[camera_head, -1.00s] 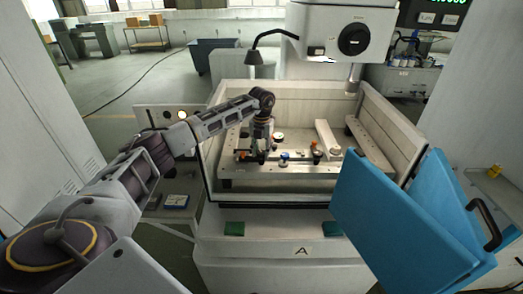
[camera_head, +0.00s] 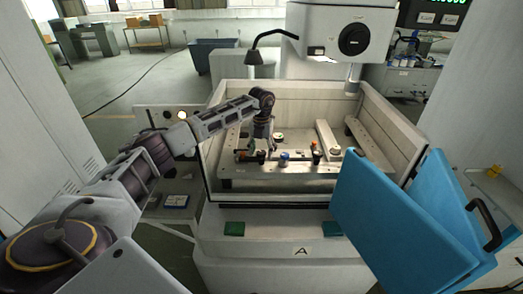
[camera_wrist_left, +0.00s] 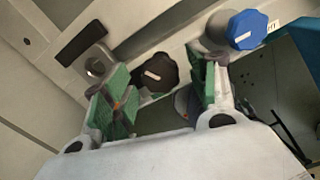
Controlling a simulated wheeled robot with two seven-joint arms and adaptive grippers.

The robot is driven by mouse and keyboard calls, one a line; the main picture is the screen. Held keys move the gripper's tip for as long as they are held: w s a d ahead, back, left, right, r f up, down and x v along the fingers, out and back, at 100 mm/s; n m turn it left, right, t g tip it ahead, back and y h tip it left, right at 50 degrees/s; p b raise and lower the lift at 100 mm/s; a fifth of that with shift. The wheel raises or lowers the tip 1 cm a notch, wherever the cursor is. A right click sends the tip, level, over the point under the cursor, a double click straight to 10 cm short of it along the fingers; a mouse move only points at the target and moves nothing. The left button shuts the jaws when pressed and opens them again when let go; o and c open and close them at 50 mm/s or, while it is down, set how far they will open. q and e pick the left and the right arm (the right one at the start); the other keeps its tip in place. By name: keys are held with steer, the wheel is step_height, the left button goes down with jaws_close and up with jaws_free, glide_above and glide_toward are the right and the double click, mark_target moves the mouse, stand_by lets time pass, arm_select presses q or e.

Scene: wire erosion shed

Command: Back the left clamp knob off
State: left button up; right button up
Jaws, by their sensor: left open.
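A black knob (camera_head: 261,157) with a white pointer line stands on the fixture inside the machine tank. It also shows in the left wrist view (camera_wrist_left: 157,72). My left gripper (camera_head: 262,149) is open and empty just over it, fingers pointing down. In the left wrist view the knob shows between and beyond the green-padded fingers (camera_wrist_left: 160,92), with gaps on both sides. A blue knob (camera_wrist_left: 246,29) with a white pointer line is to the right, outside the right finger; the head view shows it too (camera_head: 284,157). My right gripper is out of view.
An orange-topped black piece (camera_head: 316,155) and a small red-and-white piece (camera_head: 336,150) stand further right on the fixture. The tank front wall (camera_head: 270,196) is close below. Blue panels (camera_head: 400,220) block the right front.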

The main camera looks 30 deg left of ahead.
mark_target(261, 152)
arm_select(q)
step_height(261, 152, up, 12)
stand_by(0.9)
